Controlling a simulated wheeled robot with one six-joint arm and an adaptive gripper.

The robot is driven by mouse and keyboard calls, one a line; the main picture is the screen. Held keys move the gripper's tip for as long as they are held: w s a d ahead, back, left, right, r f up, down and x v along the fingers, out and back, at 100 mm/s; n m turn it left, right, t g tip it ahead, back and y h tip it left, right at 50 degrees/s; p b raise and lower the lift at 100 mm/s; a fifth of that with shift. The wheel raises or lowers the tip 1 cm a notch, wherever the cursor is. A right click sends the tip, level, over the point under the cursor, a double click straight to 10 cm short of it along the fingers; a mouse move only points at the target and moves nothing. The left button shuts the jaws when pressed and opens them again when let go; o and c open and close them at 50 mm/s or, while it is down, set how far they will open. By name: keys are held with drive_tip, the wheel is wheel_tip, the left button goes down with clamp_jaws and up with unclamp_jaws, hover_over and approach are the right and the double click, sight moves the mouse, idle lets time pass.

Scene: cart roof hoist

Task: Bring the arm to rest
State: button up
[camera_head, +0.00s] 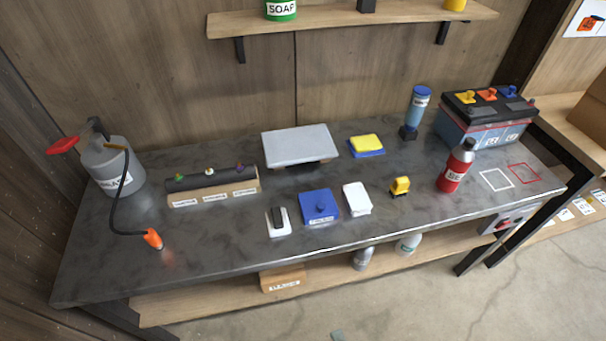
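My gripper and arm do not show in the head camera view, so I cannot see how the gripper stands or whether it holds anything. The dark workbench (225,248) fills the middle of the view. On it stand a grey canister (112,168) with a red handle and a black hose ending in an orange nozzle (153,239). A labelled wooden rack (215,194) with a dark bar and a grey flat plate (299,144) are in the middle.
Along the front lie a blue box (319,206), a white block (357,199) and a yellow item (399,187). A red bottle (456,167), a blue cylinder (416,108) and a battery (483,124) stand at the right. A shelf (345,19) hangs above.

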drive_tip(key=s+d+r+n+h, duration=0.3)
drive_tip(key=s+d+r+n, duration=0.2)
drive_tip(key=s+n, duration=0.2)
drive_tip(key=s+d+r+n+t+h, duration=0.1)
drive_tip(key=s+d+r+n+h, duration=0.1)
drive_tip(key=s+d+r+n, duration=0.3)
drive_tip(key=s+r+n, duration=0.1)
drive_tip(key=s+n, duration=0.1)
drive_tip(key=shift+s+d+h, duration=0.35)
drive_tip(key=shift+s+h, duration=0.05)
